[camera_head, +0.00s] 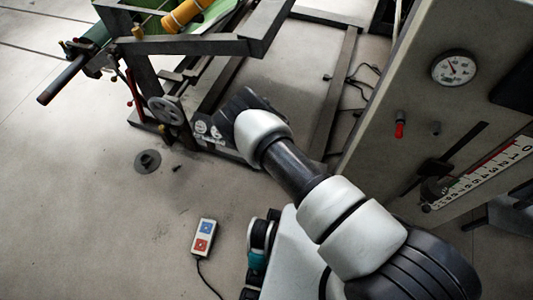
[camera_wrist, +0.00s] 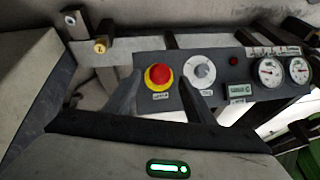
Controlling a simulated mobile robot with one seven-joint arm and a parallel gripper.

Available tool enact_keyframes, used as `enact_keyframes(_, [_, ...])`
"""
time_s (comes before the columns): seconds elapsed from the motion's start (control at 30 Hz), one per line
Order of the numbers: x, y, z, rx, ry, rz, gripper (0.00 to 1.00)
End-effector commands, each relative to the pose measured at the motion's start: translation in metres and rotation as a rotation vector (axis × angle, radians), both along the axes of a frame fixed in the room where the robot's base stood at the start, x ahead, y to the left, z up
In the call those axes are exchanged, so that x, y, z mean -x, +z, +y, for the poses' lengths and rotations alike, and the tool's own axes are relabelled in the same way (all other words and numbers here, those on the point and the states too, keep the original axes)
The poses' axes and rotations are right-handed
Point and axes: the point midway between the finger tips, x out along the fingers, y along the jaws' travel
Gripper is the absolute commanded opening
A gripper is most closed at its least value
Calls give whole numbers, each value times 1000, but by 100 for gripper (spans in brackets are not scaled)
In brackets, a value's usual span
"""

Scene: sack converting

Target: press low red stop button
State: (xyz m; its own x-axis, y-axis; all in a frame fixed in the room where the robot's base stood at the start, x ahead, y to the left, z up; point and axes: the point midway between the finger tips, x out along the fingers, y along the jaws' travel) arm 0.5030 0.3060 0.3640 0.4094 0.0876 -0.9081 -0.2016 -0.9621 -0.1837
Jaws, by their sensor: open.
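A red mushroom stop button (camera_wrist: 158,75) on a yellow ring sits on a dark control panel (camera_wrist: 228,101) in the wrist view. A small label is below it. My gripper (camera_wrist: 161,83) is open and empty, and the button appears between its two dark fingers. The button stands beyond the fingertips; I cannot tell the exact gap. In the head view my arm reaches toward the machine frame, its dark end by the base rail, and this button cannot be made out there.
On the panel, a silver dial (camera_wrist: 199,72), a small display (camera_wrist: 238,90) and gauges (camera_wrist: 269,72) sit right of the button. A pendant (camera_head: 204,240) with blue and red buttons lies on the floor. A grey cabinet (camera_head: 425,110) stands right. The left floor is mostly clear.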

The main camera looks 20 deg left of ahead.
Motion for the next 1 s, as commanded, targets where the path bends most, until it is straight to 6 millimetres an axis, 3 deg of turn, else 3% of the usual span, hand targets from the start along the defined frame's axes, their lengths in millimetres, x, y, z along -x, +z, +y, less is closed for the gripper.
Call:
enact_keyframes(0.03, [-3, -11, 0, 0, 0, 1, 49])
enact_keyframes(0.2, [-10, -24, 2, 0, -1, 1, 49])
enact_keyframes(0.57, [-12, -26, 3, 0, 0, 0, 49])
enact_keyframes(0.83, [-12, -26, 3, 0, 0, 0, 4])
enact_keyframes(1.0, [-12, -26, 2, 0, 0, 0, 0])
